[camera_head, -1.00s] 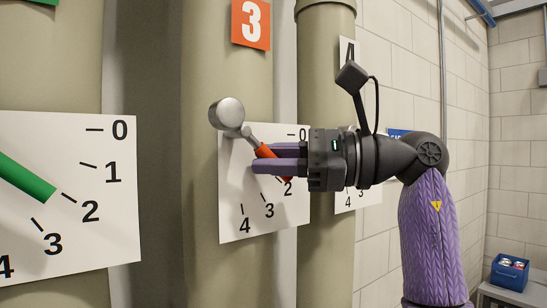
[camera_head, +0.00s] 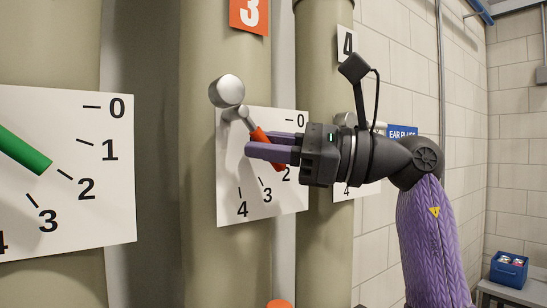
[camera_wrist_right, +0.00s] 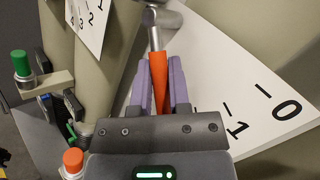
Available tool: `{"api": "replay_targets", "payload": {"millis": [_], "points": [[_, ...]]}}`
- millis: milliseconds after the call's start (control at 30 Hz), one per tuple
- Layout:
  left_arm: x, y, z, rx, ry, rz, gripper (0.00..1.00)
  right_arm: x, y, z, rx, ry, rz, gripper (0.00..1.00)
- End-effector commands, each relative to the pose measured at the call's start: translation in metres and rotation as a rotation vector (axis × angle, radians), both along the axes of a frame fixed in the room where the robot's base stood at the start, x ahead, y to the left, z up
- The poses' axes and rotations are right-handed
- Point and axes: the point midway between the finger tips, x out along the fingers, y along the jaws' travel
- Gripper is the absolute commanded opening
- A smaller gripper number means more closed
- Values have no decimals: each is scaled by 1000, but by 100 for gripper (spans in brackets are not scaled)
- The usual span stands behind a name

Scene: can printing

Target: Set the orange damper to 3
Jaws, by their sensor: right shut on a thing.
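The orange damper lever (camera_head: 259,136) has a silver shaft and a round silver knob (camera_head: 227,92) at its pivot. It slants down to the right across a white dial plate (camera_head: 233,186), with its tip close beside the 2. My right gripper (camera_head: 256,144) comes in from the right and is shut on the orange handle. In the right wrist view the orange handle (camera_wrist_right: 158,85) lies between my purple fingers (camera_wrist_right: 160,66). The fingers hide part of the dial marks near the handle. My left gripper is out of view.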

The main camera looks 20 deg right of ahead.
Motion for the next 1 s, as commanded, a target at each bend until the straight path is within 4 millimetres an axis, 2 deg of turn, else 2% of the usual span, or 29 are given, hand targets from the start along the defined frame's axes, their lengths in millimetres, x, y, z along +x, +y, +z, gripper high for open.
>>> {"api": "replay_targets", "payload": {"millis": [33, 100, 467, 500, 533, 833, 1000], "points": [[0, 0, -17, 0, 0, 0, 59, -1, 2, -10, 51, 13, -1, 0], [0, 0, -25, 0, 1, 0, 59, -2, 4, -10, 117, 37, -1, 0], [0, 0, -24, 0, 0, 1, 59, -3, 6, -3, 169, 57, 1, 0], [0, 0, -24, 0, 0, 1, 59, -3, 6, -3, 169, 57, 1, 30], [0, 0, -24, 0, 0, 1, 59, -3, 6, -3, 168, 58, 0, 36], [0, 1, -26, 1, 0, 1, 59, -4, 3, -6, 167, 57, -2, 36], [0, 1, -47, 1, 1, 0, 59, -18, -29, -20, 167, 57, -5, 36]]}}
